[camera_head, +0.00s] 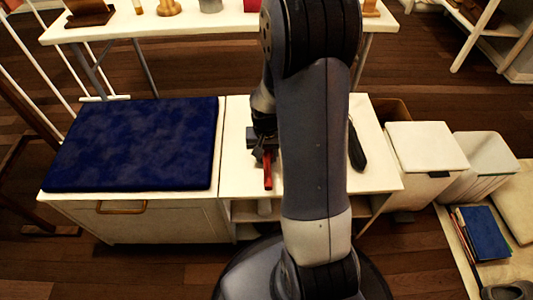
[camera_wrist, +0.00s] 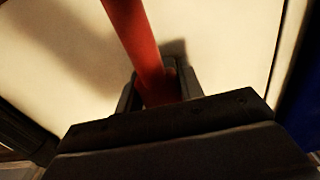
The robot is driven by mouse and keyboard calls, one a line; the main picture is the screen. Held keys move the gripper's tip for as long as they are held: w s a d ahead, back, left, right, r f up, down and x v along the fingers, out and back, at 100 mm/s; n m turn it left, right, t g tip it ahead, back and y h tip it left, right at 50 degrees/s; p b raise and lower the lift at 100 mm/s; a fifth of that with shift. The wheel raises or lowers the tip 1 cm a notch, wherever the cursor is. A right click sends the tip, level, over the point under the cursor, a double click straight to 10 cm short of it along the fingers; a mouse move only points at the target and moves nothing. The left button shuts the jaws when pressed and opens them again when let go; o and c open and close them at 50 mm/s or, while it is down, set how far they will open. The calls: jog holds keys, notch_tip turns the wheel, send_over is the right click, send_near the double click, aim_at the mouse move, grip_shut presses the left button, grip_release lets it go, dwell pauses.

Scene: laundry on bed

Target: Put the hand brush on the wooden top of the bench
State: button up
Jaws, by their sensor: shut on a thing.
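My gripper (camera_head: 264,155) is low over the pale wooden top (camera_head: 237,170) of the bench, right of the blue cushion. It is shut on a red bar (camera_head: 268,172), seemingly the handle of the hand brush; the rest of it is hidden. The wrist view shows the red bar (camera_wrist: 140,45) between the fingers (camera_wrist: 158,90), over the pale surface (camera_wrist: 225,50). Its shadow falls close by; I cannot tell whether it touches the top. My arm hides the middle of the wooden top in the head view.
A blue cushion (camera_head: 135,145) covers the bench's left part. A dark elongated object (camera_head: 357,148) lies on the wooden top right of my arm. White bins (camera_head: 427,148) stand at the right. A white table (camera_head: 225,20) with small items stands behind. Bare top shows near the bench's front right.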

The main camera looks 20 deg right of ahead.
jog(key=o, duration=1)
jog(key=shift+c, duration=0.2)
notch_tip(320, 180, up, 12)
jog(key=p, duration=0.4)
jog(key=shift+r+p, duration=0.15)
jog(key=shift+p, duration=0.2)
